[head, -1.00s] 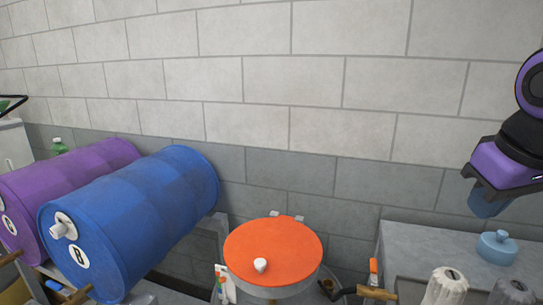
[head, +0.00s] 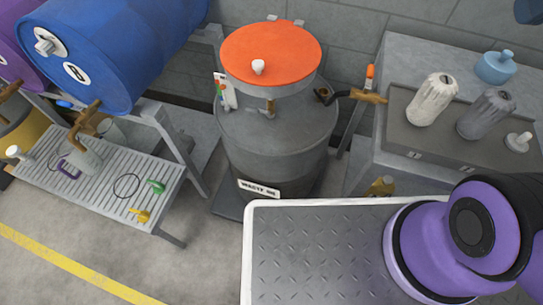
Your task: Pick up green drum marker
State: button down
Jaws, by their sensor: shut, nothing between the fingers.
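A small green piece (head: 156,186) lies on the slatted grey drip shelf (head: 45,183) at the left, near its right end; it may be the green drum marker. A white holder (head: 229,95) on the side of the grey waste drum (head: 275,140) also shows a little green, too small to make out.
A yellow piece (head: 140,214) and a black ring (head: 126,186) lie near the green piece. A blue drum (head: 125,50) rests above the shelf. An orange lid (head: 270,52) tops the waste drum. A grey bench (head: 395,65) holds filters at right. Floor is clear lower left.

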aim_at(158, 188)
jog(key=j+u, duration=0.75)
jog(key=u, duration=0.15)
jog(key=i+j+u, duration=0.1)
jog(key=u, duration=0.4)
jog(key=j, duration=0.45)
jog(key=i+j, duration=0.15)
jog(key=j, duration=0.75)
jog(key=j+z, duration=1.05)
jog(key=j, duration=0.2)
jog(key=i+z, duration=0.2)
jog(key=z, duration=0.15)
